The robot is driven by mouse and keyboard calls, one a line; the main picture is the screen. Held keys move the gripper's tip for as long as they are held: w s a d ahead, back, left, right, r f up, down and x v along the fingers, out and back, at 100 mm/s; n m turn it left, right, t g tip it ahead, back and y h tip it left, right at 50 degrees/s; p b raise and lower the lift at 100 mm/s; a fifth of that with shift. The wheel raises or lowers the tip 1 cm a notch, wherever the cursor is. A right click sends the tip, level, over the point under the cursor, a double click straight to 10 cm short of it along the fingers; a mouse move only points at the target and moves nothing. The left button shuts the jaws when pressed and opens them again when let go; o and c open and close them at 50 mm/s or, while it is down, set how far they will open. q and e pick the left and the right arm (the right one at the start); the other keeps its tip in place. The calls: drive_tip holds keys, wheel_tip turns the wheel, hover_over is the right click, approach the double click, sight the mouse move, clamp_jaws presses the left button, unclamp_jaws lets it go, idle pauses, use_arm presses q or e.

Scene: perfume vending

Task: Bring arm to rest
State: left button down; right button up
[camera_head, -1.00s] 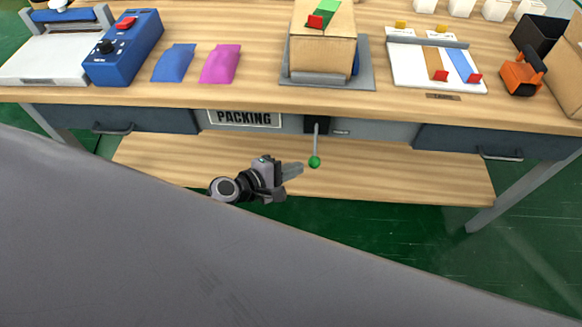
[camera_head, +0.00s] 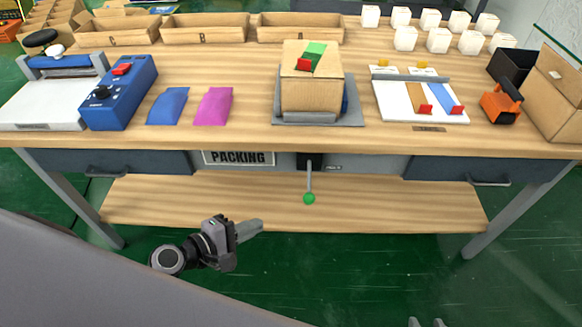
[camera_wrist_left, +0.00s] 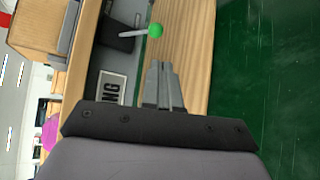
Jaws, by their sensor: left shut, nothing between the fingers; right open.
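My left gripper (camera_head: 250,229) is shut and empty. It hangs in front of the lower shelf (camera_head: 400,213) of the packing bench, left of and below the lever with the green knob (camera_head: 309,198), apart from it. In the left wrist view the shut fingers (camera_wrist_left: 161,75) show below the green knob (camera_wrist_left: 155,31), with nothing between them. My right gripper (camera_head: 426,322) shows only as two separated fingertips at the bottom edge, low over the green floor. The rest of it is out of frame.
A cardboard box (camera_head: 302,95) with green and red tape stands on a grey plate on the bench. A blue and a pink packet (camera_head: 213,106), a blue device (camera_head: 120,95), an orange tape dispenser (camera_head: 502,103) and several white boxes stand around it. The floor in front is clear.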

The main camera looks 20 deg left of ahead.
use_arm(q)
drive_tip(key=s+m+y+p, duration=0.1)
drive_tip(key=s+m, duration=0.3)
drive_tip(key=m, duration=0.5)
drive_tip(key=s+m+g+y+p, duration=0.1)
drive_tip(key=s+m+y, duration=0.3)
drive_tip(key=m, duration=0.5)
drive_tip(key=shift+s+a+f+p, duration=0.3)
drive_tip(key=shift+s+f+p, duration=0.15)
drive_tip(key=shift+s+p, duration=0.2)
